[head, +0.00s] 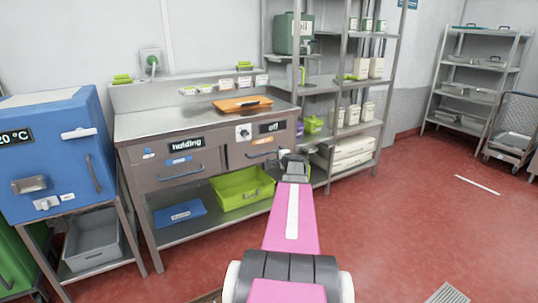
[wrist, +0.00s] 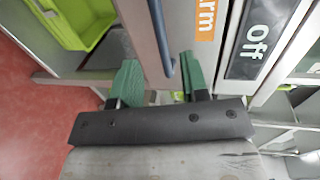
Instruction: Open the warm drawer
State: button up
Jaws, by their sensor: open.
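The warm drawer (head: 238,157) is the right-hand drawer under the steel counter, with an orange label (head: 262,141) and a dark bar handle (head: 260,154). It looks closed, though my arm hides its right end. My gripper (head: 291,156) is at the right end of this drawer in the head view. In the wrist view my gripper (wrist: 160,76) is open, with green fingertips apart. The blue-grey handle (wrist: 161,40) ends between and just ahead of the fingertips. No firm contact shows. The orange label (wrist: 206,15) and the "off" display (wrist: 257,40) are beside it.
The holding drawer (head: 180,170) is to the left, with its own handle. A lime bin (head: 240,190) and a blue lid (head: 180,213) lie on the shelf below. An orange board (head: 242,104) lies on the counter. A rack stands to the right; the red floor in front is clear.

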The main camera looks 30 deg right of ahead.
aim_at(269, 152)
jog(key=x, duration=0.9)
jog(key=shift+s, duration=0.1)
grip_shut()
